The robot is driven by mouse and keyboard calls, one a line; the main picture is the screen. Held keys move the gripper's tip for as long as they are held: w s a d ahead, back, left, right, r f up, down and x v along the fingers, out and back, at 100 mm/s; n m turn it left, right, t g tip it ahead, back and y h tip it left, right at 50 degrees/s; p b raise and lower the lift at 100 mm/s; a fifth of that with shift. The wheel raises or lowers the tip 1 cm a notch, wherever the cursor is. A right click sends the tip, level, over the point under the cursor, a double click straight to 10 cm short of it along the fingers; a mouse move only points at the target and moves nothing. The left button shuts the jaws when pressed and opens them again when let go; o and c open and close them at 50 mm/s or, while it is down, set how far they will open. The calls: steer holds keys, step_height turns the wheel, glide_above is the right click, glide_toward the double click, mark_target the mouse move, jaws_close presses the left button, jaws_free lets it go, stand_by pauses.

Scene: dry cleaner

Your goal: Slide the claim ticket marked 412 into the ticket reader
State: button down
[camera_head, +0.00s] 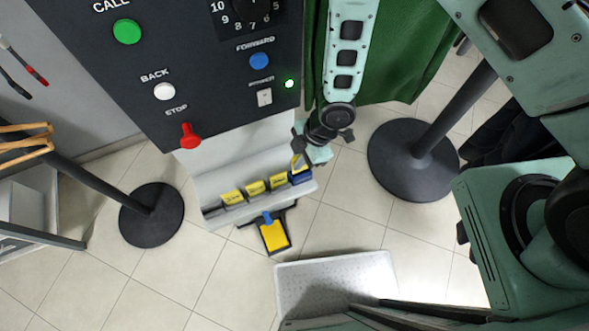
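Several yellow tickets stand in a row on the light shelf (225,213) below the dark control panel (215,85): a left one (232,197), a middle one (255,188) and a right one (278,181). Their printing is too small to read, so I cannot tell which is 412. A blue block (301,177) sits at the shelf's right end. My gripper (306,148) reaches down just above that end, with another yellow piece (298,162) close by its fingertips. Whether it grips that piece is unclear. I cannot identify the ticket reader for certain.
The panel has a green CALL button (127,32), a blue FORWARD button (259,61), a white BACK button (164,92) and a red STOP knob (189,136). A yellow-and-black item (275,236) is below the shelf. Round post bases (152,216) (400,175) flank it.

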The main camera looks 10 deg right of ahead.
steer(key=shift+w+d+f, duration=0.1)
steer(key=shift+w+f, duration=0.1)
steer(key=shift+f, duration=0.1)
steer(key=shift+f+b, duration=2.4)
steer(key=shift+f, duration=0.2)
steer(key=c, duration=1.5)
jaws_free()
steer(key=shift+s, duration=0.1)
steer(key=shift+c, duration=0.2)
steer(key=p+v, duration=0.1)
steer(key=v, duration=1.6)
steer(key=shift+d+r+p, duration=0.15)
steer(key=shift+r+p, duration=0.05)
steer(key=shift+p, duration=0.2)
